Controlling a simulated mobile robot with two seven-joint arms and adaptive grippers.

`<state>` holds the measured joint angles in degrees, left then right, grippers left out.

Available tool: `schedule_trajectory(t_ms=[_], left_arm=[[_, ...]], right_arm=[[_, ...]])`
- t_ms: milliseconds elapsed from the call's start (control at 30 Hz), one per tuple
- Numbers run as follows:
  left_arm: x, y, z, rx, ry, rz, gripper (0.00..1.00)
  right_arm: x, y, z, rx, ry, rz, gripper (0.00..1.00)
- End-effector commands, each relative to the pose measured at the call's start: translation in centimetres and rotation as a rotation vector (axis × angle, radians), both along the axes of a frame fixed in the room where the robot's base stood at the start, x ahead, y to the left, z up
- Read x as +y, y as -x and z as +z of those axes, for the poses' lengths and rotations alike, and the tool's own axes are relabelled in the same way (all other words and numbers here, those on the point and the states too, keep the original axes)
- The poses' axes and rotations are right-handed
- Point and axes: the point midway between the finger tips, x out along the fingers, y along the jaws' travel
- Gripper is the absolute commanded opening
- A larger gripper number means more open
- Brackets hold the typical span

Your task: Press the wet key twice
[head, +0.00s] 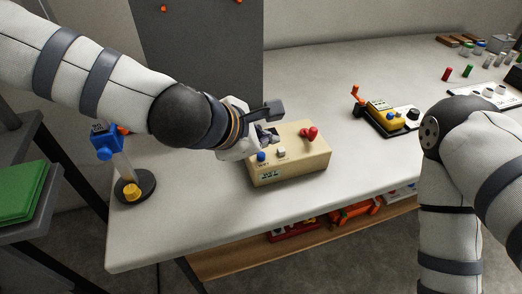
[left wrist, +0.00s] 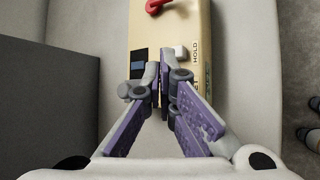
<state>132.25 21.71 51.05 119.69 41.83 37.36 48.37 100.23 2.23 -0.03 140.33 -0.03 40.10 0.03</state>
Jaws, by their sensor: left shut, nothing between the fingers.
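A tan control box (head: 303,163) sits on the white table; it also shows in the left wrist view (left wrist: 200,25). It has a blue key (head: 261,156) at its front left corner, above a partly legible label that seems to read WET. A white key (head: 281,152) is right of it; in the left wrist view the white key (left wrist: 181,52) is beside the word HOLD. My left gripper (head: 268,138) is shut and empty over the box's left end, its fingers (left wrist: 158,76) hiding the blue key in the left wrist view. I cannot tell whether they touch anything.
A red lever (head: 309,133) stands on the box's right part. A blue-topped stand (head: 134,188) is left on the table, and a yellow device (head: 386,116) is to the right. A grey panel (head: 200,50) rises behind. The front of the table is clear.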

Motion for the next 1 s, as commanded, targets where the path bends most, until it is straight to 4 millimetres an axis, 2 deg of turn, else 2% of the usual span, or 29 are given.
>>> schedule_trajectory(t_ms=[167, 433, 633, 1000], left_arm=[[0.0, 0.0, -0.3, 0.006, -0.001, 0.0, 0.0], [0.0, 0.0, 3.8, -0.016, -0.001, 0.001, 0.0], [0.0, 0.0, 5.4, -0.001, -0.001, 0.0, 0.0], [0.0, 0.0, 5.6, 0.006, 0.0, 0.001, 0.0]], right_arm=[[0.0, 0.1, -0.1, 0.004, 0.0, 0.0, 0.4], [0.0, -2.6, 2.4, -0.095, 0.0, 0.0, 0.4], [0.0, -2.8, 2.6, -0.102, 0.0, 0.0, 0.4], [0.0, -2.7, 2.6, -0.101, 0.0, 0.0, 0.4]])
